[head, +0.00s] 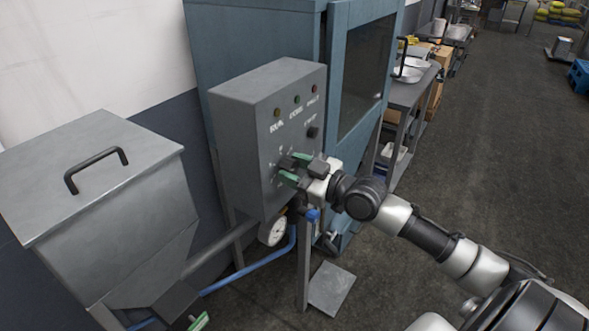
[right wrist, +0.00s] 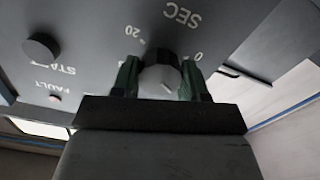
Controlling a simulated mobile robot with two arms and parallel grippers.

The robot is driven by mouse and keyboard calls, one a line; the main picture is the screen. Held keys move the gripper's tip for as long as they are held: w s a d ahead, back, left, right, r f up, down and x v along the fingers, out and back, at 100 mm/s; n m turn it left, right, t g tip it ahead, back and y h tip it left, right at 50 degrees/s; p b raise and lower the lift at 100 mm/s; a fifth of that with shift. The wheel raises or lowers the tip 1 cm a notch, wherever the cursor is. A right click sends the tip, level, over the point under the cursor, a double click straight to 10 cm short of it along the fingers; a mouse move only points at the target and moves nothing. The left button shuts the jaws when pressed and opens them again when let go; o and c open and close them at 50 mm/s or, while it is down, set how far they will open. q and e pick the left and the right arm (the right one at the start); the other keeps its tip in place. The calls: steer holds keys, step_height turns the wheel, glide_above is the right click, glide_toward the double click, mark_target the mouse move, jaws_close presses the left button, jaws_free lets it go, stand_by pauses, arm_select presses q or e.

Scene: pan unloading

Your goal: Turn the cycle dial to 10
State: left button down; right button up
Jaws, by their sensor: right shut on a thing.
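The cycle dial (right wrist: 160,77) is a round grey knob on the grey control box (head: 262,110). The numbers 20 and 0 and the word SEC show around it, upside down in the right wrist view. My left gripper (head: 196,322) shows only partly at the bottom edge of the head view.
A grey hopper with a handled lid (head: 95,170) stands left of the box. A blue cabinet (head: 260,45) with a dark window is behind it. A gauge (head: 273,230) and blue pipe (head: 245,275) are below. Indicator lamps and a dark button (head: 313,132) are above the dial.

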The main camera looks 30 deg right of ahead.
steer(key=m+p, duration=0.1)
steer(key=m, duration=0.5)
steer(key=shift+p, duration=0.3)
steer(key=m+p, duration=0.1)
steer(key=m, duration=0.4)
steer(key=shift+m, duration=0.3)
stand_by(0.4)
steer(key=o, duration=0.9)
